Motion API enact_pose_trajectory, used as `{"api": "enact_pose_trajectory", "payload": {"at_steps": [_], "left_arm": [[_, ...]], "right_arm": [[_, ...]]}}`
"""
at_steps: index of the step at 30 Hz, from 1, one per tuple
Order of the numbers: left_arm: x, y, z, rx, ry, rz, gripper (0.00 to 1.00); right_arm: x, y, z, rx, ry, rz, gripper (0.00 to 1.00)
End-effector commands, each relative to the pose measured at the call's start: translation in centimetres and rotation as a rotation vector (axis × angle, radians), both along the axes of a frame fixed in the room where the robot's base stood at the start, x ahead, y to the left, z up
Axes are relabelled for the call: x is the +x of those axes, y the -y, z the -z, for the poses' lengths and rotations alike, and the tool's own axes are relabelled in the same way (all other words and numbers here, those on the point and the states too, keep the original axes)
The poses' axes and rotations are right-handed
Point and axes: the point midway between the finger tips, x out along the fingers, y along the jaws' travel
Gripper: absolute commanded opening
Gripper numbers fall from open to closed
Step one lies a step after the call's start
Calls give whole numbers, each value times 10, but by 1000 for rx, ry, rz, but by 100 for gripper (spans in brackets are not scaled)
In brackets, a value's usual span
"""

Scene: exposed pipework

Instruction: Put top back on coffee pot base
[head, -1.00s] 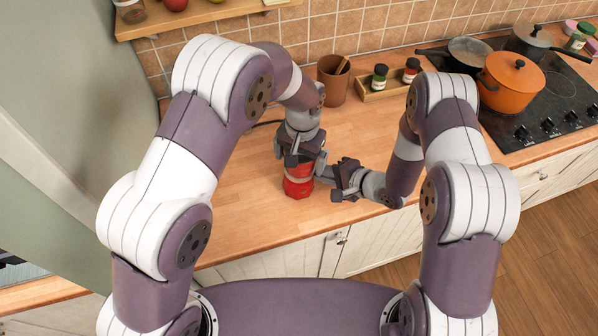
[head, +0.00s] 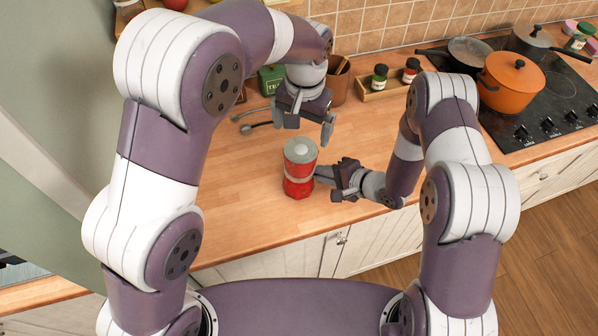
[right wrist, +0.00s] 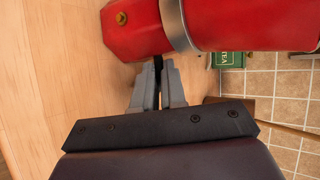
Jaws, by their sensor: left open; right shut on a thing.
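The red coffee pot (head: 300,182) stands upright on the wooden counter. Its red top (head: 300,155) with a grey lid sits above a silver band and the red base (head: 298,188). My right gripper (head: 320,174) is shut on the pot from the right, low at its side. In the right wrist view the base with a brass valve (right wrist: 122,18), the silver band (right wrist: 178,24) and the red top (right wrist: 245,22) line up. The exact grip point is partly hidden behind the fingers (right wrist: 157,85). My left gripper (head: 304,124) is open and empty, above and behind the pot, apart from it.
Spoons (head: 256,123) and a green tea tin (head: 271,79) lie behind, left of my left gripper. A brown utensil cup (head: 338,85) and a spice tray (head: 385,87) stand at the wall. The counter left of the pot is clear. The stove holds an orange pot (head: 511,84).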

Motion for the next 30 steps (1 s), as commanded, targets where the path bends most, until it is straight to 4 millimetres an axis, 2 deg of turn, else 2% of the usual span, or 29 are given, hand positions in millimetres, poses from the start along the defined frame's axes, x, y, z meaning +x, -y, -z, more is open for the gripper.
{"api": "enact_pose_trajectory", "payload": {"at_steps": [1, 2, 4, 13, 16, 30], "left_arm": [[0, 0, 2, 0, 0, 0, 100], [0, 0, 2, 0, 0, 0, 100], [0, 0, 2, 0, 0, 0, 100], [0, 0, 1, 0, 1, 0, 100], [0, 0, 3, 0, 1, 0, 100], [0, 0, 14, 0, 1, 0, 100]], "right_arm": [[-10, 0, 12, -12, -35, -4, 0], [-10, 0, 12, -12, -35, -4, 18], [-10, 0, 11, -12, -35, -4, 40], [-6, 1, 6, -9, -21, -2, 41], [-8, 7, 2, -10, -18, 1, 41], [-60, 75, -48, -10, -24, 1, 41]]}}
